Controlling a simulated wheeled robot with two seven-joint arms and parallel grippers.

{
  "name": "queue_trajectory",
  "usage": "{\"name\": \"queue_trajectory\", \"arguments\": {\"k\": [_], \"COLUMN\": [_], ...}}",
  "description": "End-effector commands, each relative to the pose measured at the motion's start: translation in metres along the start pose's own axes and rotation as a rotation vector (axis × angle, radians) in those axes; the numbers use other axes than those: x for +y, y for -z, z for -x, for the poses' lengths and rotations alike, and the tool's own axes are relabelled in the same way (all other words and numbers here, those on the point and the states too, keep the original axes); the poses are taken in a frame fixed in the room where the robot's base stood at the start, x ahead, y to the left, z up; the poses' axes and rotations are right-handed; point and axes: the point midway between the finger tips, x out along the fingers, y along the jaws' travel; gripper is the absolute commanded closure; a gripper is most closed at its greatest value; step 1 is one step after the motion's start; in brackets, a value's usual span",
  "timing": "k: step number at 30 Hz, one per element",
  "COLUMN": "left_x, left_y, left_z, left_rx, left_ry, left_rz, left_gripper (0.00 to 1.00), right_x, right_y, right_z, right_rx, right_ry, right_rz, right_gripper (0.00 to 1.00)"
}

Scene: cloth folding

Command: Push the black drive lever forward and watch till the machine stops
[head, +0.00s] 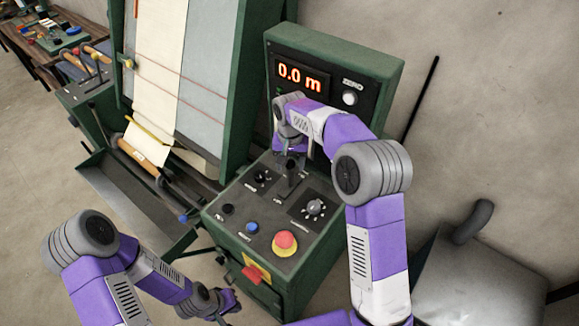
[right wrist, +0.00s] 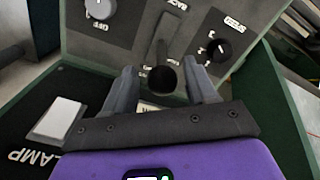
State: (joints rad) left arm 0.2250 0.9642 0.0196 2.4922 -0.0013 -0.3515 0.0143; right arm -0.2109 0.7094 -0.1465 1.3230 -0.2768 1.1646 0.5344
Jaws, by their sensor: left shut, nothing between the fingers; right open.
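The black drive lever (head: 290,178) stands on the sloped top of the green control console (head: 215,218). In the right wrist view its round black knob (right wrist: 162,79) sits between the two fingers of my right gripper (right wrist: 162,90), which is open around it. I cannot tell whether a finger touches it. In the head view my right gripper (head: 290,150) is over the lever and partly hidden by my wrist. My left gripper (head: 230,301) is shut and empty, low beside the console's front left. The machine's display (head: 301,78) reads 0.0 m.
The console carries a red stop button (head: 284,243), a blue button (head: 252,228), a large dial (head: 314,208) and a smaller knob (head: 262,177). Cream cloth (head: 158,70) hangs on the machine at left over a grey trough (head: 125,195). A grey metal box (head: 470,275) stands at right.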

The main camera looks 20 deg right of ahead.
Motion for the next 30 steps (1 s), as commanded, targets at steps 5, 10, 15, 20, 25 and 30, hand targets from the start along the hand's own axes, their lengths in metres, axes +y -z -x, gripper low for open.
{"name": "queue_trajectory", "arguments": {"k": [5,10,15,20,25,30], "left_x": [-0.001,-0.001,0.0,0.0,0.0,0.0], "left_y": [0.001,0.001,0.001,0.001,0.001,0.001], "left_z": [-0.002,-0.002,-0.002,-0.002,-0.002,-0.002], "left_rx": [0.002,0.002,0.002,0.002,0.002,0.002], "left_ry": [0.0,0.0,0.0,0.0,0.0,0.0], "left_rz": [0.0,0.0,0.0,0.0,0.0,0.0], "left_gripper": [1.0,1.0,1.0,1.0,1.0,1.0], "right_x": [0.0,0.0,0.0,0.0,0.0,0.0], "right_y": [0.0,0.0,0.0,0.0,0.0,0.0], "right_z": [-0.024,-0.031,-0.031,-0.031,-0.031,-0.031], "right_rx": [-0.001,0.0,0.0,0.0,0.0,0.001], "right_ry": [-0.001,0.001,0.001,0.001,0.001,0.001], "right_rz": [0.001,0.001,0.001,0.001,0.001,0.001], "right_gripper": [0.43,0.43,0.43,0.6,0.86,1.0]}}
